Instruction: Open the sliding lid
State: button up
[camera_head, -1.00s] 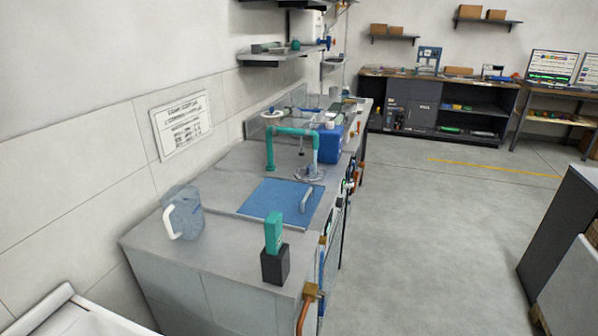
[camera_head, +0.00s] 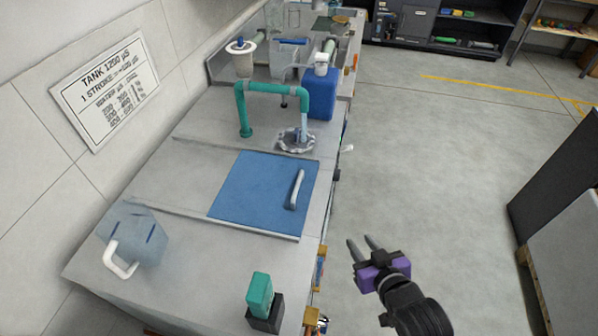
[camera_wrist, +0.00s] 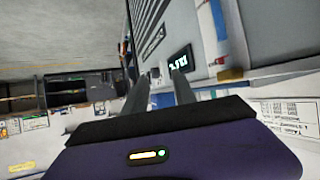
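The sliding lid (camera_head: 255,188) is a flat blue panel with a pale bar handle (camera_head: 296,189) near its right edge. It lies between rails in the grey counter top, and no opening shows around it. My gripper (camera_head: 364,244) is in the head view at the lower right, over the floor side of the counter, apart from the lid and handle. Its two fingers are spread with nothing between them. In the wrist view my gripper (camera_wrist: 163,85) also shows two parted fingers, facing the counter's front with a small lit display (camera_wrist: 180,63). The lid is not clear in the wrist view.
A clear jug (camera_head: 140,238) stands at the counter's near left. A teal device in a black holder (camera_head: 263,303) stands at the near right corner. Teal pipes (camera_head: 275,90) and a blue container (camera_head: 320,92) stand behind the lid. Open floor (camera_head: 430,160) lies to the right.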

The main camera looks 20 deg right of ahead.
aim_at(298, 186)
jog(key=w+r+m+g+p, duration=0.1)
jog(key=w+r+g, duration=0.1)
jog(key=w, duration=0.4)
jog(key=w+a+r+m+g+y+p, duration=0.1)
jog(key=w+r+m+g+p, duration=0.1)
jog(key=w+r, duration=0.2)
jog(key=w+r+m+g+p, duration=0.1)
jog(key=w+r+g+p, duration=0.1)
jog(key=w, duration=0.6)
jog(key=shift+w+a+r+m+g, duration=0.15)
jog(key=shift+a+r+m, duration=0.05)
jog(key=shift+r, duration=0.25)
jog(key=shift+w+a+r+m+g, duration=0.15)
jog(key=shift+a+r+m, duration=0.05)
jog(key=shift+r, duration=0.2)
jog(key=s+a+r+m+g+y+p, duration=0.1)
jog(key=a+r+g+y, duration=0.25)
jog(key=a+r, duration=0.25)
jog(key=shift+g+h, duration=0.35)
jog(key=shift+w+a+f+p, duration=0.1)
jog(key=shift+a+f, duration=0.05)
jog(key=shift+f, duration=1.05)
jog(key=shift+w+a+f+p, duration=0.1)
jog(key=shift+a+f+p, duration=0.1)
jog(key=shift+f, duration=1.05)
jog(key=shift+a+f+p, duration=0.1)
jog(key=shift+a+f, duration=0.05)
jog(key=shift+f, duration=1.05)
grip_shut()
